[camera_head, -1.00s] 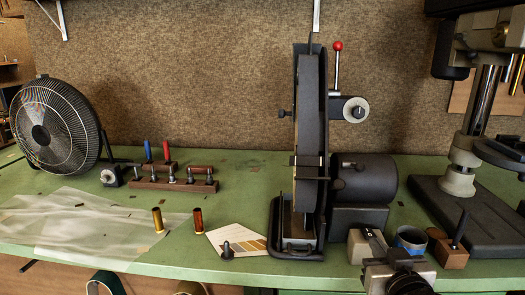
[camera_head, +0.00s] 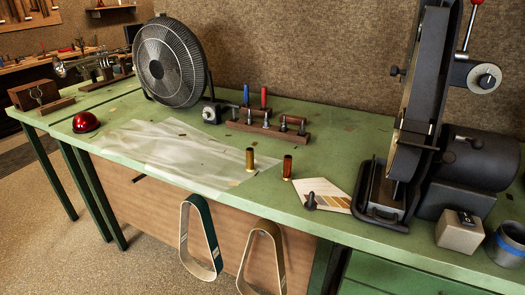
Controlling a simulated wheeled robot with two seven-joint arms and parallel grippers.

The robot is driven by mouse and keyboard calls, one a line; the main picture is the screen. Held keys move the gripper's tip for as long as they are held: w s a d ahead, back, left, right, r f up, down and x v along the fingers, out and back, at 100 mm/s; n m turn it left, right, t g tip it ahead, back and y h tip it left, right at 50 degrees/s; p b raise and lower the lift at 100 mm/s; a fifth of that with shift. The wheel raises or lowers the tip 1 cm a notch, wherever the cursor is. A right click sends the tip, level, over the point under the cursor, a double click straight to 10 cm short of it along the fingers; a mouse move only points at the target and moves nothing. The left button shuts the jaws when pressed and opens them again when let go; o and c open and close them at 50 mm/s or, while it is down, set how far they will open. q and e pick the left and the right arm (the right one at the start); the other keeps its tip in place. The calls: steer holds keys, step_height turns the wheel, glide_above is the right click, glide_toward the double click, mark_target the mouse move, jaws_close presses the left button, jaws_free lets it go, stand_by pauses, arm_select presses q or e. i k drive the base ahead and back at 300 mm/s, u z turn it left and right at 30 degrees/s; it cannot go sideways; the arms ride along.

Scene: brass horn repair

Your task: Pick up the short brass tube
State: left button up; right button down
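Two short tubes stand upright on the green bench, left of the belt grinder. One is a gold, brass-coloured tube (camera_head: 250,160), beside the right edge of a clear plastic sheet (camera_head: 165,152). The other is a redder, copper-coloured tube (camera_head: 287,168) a little to its right, by a colour-sample card (camera_head: 330,197). The two tubes are apart, and nothing touches them from above. Neither of my grippers shows in this view.
A black fan (camera_head: 172,62) and a wooden tool rack (camera_head: 268,128) stand behind the tubes. The belt grinder (camera_head: 425,100) rises at right. A red dome (camera_head: 86,122) sits at left. Belts (camera_head: 200,238) hang below the bench's front edge.

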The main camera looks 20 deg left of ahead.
mark_target(249, 151)
steer(key=z, duration=3.65)
steer(key=k, duration=2.15)
steer(key=u, duration=0.9)
